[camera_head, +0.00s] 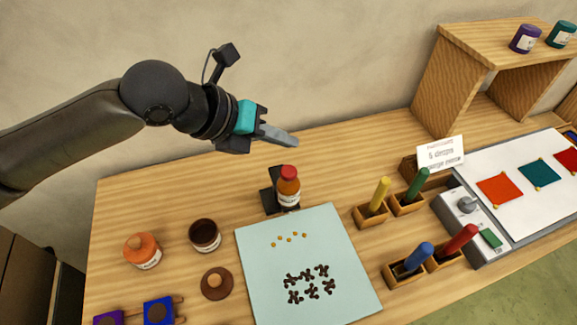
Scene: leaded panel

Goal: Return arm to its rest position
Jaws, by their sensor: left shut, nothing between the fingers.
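My left arm comes in from the left, and my left gripper (278,136) is above the back of the wooden table (330,150). Its fingers are shut with nothing between them. The gripper is apart from the red-capped bottle (288,188), which stands upright on a black stand (270,200) below it. My right gripper is not in view.
A pale blue mat (262,275) bears dark cross-shaped pieces and small orange dots.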

